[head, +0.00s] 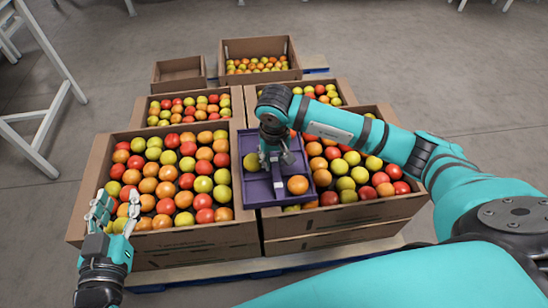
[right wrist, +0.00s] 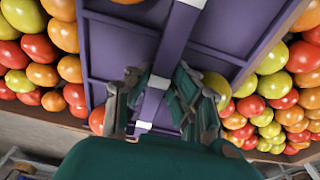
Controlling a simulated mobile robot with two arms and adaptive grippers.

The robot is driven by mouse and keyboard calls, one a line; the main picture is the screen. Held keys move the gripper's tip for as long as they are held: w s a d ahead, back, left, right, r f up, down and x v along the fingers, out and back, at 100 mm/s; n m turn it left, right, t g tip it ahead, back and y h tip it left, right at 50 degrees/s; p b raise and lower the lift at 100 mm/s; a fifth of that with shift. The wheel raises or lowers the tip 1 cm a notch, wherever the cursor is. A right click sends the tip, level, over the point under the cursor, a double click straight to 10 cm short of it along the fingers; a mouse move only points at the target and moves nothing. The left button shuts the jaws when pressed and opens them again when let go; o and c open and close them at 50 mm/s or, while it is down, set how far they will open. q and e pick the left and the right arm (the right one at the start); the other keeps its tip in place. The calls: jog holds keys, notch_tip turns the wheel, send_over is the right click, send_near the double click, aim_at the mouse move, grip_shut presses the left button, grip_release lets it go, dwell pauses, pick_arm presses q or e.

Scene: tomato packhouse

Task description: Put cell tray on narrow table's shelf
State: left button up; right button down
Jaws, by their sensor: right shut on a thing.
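The purple cell tray (head: 258,190) sits over the inner edges of the two front tomato boxes. An orange tomato (head: 297,185) and a yellow-green tomato (head: 252,162) lie in its cells. My right gripper (head: 276,160) reaches down into the tray's middle and is shut on its central bar. In the right wrist view the tray (right wrist: 113,62) shows from close up, with the fingers (right wrist: 165,92) on either side of the bar. My left gripper (head: 116,208) is open and empty, beside the left front box. No shelf is clearly in view.
Tomato-filled cardboard boxes (head: 190,240) stand on a pallet (head: 180,278), with a small empty-looking box (head: 180,74) at the back. White frame legs (head: 50,75) stand at the far left. Grey floor (head: 480,80) is open to the right.

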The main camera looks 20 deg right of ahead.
jog(key=c, duration=1.2)
grip_release()
